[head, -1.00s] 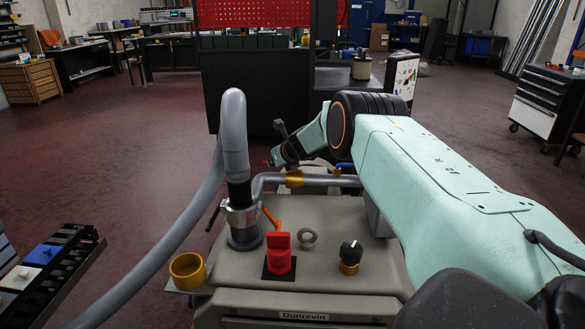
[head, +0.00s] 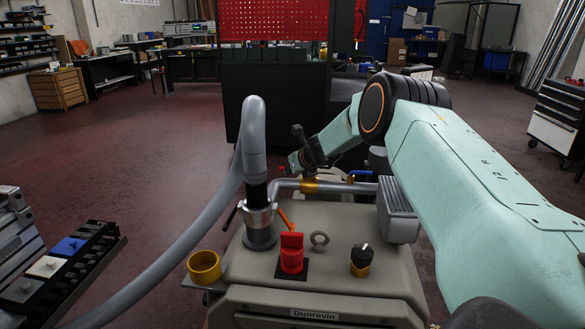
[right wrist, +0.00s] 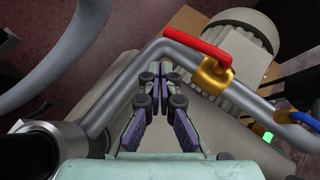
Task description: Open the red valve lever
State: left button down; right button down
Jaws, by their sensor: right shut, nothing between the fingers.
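The red valve lever (right wrist: 197,43) sits on a brass valve (right wrist: 215,76) in the right wrist view and lies roughly along the grey pipe. In the head view the brass valve (head: 310,185) shows behind the machine's top, and only a small red bit, probably the lever's end, shows beside my right wrist. My right gripper (right wrist: 153,76) is shut and empty. In the wrist view its fingertips are left of the lever and below it, apart from it, over the machine's grey body. The left gripper is not in view.
A blue lever (right wrist: 306,118) sits on the same pipe. A yellow cup (head: 204,267) is at the machine's left.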

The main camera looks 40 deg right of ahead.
jog(key=s+a+r+b, duration=0.3)
jog(key=s+r, duration=0.1)
jog(key=s, duration=0.1)
jog(key=shift+r+b, duration=0.25)
jog(key=shift+b, duration=0.1)
jog(key=shift+f, duration=0.1)
